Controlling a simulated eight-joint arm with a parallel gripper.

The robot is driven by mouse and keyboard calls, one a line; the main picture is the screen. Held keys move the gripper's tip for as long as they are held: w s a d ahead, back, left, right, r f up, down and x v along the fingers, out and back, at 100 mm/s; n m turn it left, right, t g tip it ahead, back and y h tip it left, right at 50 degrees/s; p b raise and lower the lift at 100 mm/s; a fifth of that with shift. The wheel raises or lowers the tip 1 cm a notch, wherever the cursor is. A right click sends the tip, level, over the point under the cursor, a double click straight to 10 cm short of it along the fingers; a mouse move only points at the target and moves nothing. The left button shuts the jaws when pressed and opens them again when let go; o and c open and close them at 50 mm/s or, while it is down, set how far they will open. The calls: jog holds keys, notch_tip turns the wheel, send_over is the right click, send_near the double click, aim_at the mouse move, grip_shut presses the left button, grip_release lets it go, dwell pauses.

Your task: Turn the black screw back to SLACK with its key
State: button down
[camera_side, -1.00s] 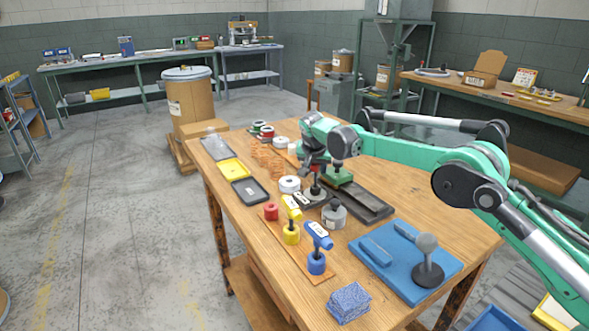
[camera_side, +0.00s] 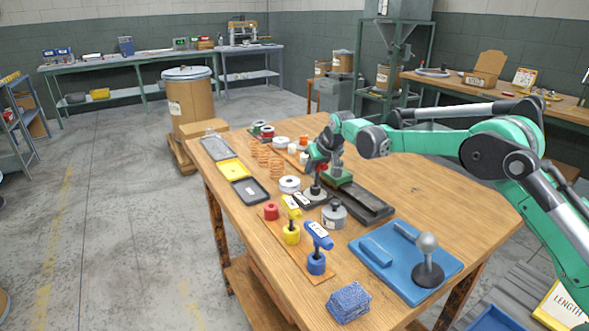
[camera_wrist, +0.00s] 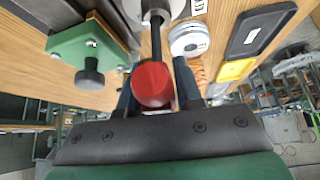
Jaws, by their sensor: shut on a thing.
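My gripper (camera_side: 321,166) is shut on a red-handled key (camera_wrist: 152,85) above the worktable. The handle sits between the fingers in the wrist view. The key's dark shaft (camera_wrist: 156,38) runs from the handle to a grey round part (camera_wrist: 152,8) on a dark base plate (camera_side: 314,201) with white labels. The black screw and any SLACK mark cannot be made out; the shaft's far end is hidden. A yellow key (camera_side: 291,207) and a blue key (camera_side: 318,236) stand in their holders. The red holder (camera_side: 271,211) beside them has no key in it.
A green block (camera_wrist: 85,48) with a black knob (camera_wrist: 88,76) stands close beside the gripper. A grey weight (camera_side: 334,213), a white roll (camera_side: 289,184), a black tray (camera_side: 250,191) and copper coils are nearby. A blue mat (camera_side: 385,275) lies at the right front.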

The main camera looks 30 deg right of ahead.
jog(key=shift+d, duration=0.15)
jog(key=n+y, duration=0.1)
jog(key=n, duration=0.2)
jog(key=shift+y, duration=0.4)
jog(key=shift+n+y, duration=0.3)
jog(key=shift+n, duration=0.3)
jog(key=n+g+y, duration=0.1)
jog(key=n+y, duration=0.1)
jog(key=n, duration=0.2)
jog(key=shift+a+r, duration=0.2)
jog(key=shift+r, duration=1.8)
jog(key=shift+f, duration=0.1)
jog(key=shift+s+a+f+g, duration=0.1)
jog(key=shift+a+f+g, duration=0.35)
jog(key=shift+f, duration=0.3)
